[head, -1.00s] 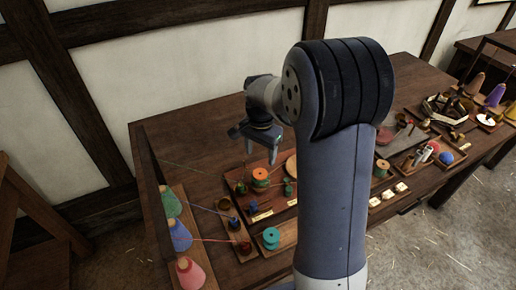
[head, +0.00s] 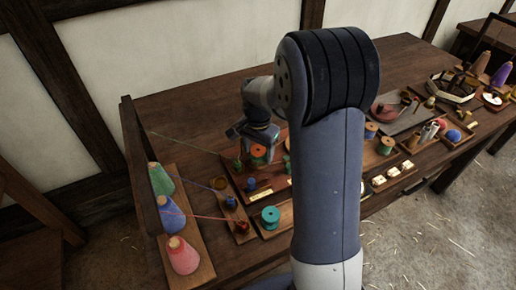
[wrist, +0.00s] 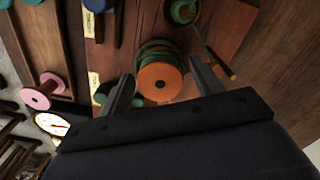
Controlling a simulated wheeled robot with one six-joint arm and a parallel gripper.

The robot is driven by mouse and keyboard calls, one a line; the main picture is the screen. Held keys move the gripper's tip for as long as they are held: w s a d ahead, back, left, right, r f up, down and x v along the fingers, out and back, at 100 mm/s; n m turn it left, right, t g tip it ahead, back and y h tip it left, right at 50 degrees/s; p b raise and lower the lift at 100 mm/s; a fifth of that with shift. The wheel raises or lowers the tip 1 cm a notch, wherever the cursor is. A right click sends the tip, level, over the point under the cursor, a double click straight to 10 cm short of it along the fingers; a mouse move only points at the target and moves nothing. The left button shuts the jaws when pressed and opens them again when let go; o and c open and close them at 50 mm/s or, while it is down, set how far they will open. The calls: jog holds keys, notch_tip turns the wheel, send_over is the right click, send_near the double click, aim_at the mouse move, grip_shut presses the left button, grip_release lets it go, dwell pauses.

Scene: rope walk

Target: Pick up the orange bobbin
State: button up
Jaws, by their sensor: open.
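The orange bobbin (head: 258,151), with orange ends and green thread, stands on a wooden board on the table. In the wrist view its round orange end (wrist: 160,82) faces me, with the green winding behind it. My gripper (head: 257,146) is open over it. In the wrist view the two fingers of my gripper (wrist: 161,72) are on either side of the bobbin. The left finger looks closer to it than the right; I cannot tell whether either touches. The bobbin's lower part is hidden.
A green spool (wrist: 183,11) with a wooden stick lies close by. Another green item (wrist: 104,92) is partly behind the left finger. A teal spool (head: 270,217) stands in front. Coloured cones (head: 183,255) line the left rack, with threads running right. The table's back left is clear.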

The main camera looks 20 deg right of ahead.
jog(key=c, duration=0.7)
notch_tip(320, 180, up, 8)
jog(key=p, duration=0.6)
jog(key=shift+r, duration=0.1)
